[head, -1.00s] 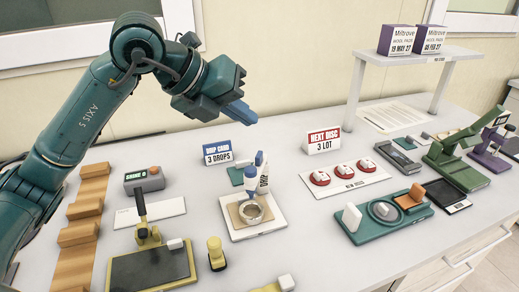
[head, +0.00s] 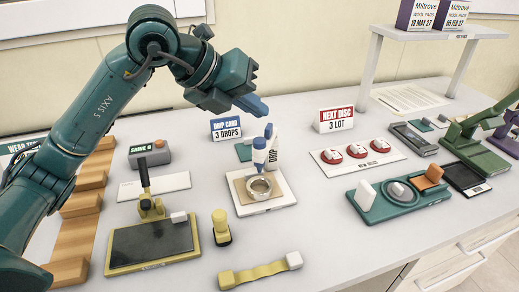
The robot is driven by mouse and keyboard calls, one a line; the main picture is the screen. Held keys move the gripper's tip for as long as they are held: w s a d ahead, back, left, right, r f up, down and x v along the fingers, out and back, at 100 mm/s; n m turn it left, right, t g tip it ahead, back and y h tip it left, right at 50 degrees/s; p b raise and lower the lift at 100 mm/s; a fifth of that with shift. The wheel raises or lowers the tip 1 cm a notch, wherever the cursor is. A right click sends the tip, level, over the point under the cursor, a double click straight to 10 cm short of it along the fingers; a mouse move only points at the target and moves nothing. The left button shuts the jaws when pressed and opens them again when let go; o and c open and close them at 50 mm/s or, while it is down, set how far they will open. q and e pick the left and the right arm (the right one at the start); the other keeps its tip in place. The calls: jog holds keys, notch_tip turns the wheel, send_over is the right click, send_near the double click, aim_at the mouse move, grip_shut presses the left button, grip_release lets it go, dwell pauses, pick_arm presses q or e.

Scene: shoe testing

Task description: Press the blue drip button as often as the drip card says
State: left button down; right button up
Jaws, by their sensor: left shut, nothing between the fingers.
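The drip card (head: 226,130) is a small blue-and-white sign reading "DRIP CARD 3 DROPS". Just right of it is the drip stand, with a white upright lettered "DRIP" (head: 272,150) and a small blue button (head: 268,131) on top. A blue-and-white bottle (head: 259,155) points down over a metal ring (head: 258,187) on a tan pad. My left gripper (head: 254,104) is shut and empty, with blue fingertips above and slightly left of the button, apart from it in the picture. My right gripper is not in view.
The "NEXT DISC 3 LOT" sign (head: 336,118) and a tray with red-and-white discs (head: 357,150) stand to the right. A grey box reading "SHINE" (head: 149,152) and a yellow-framed dark plate (head: 152,244) are left. A yellow strap (head: 260,272) lies in front.

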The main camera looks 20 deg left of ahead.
aim_at(254, 142)
pick_arm(q)
notch_tip(254, 142, down, 3)
jog(key=shift+f+b, duration=0.15)
jog(key=shift+b, duration=0.9)
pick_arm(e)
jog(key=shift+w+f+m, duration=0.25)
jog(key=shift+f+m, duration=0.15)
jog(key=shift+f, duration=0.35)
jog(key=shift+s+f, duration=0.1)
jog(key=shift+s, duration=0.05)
pick_arm(q)
jog(key=shift+f+b, duration=0.4)
jog(key=shift+b, duration=0.05)
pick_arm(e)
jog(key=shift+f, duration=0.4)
pick_arm(q)
jog(key=shift+f+b, duration=0.4)
jog(key=shift+f, duration=0.05)
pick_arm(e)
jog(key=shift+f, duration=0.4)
pick_arm(q)
jog(key=shift+r, duration=0.1)
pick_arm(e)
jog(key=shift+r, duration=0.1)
pick_arm(q)
jog(key=shift+r+p, duration=0.65)
jog(key=shift+r, duration=0.1)
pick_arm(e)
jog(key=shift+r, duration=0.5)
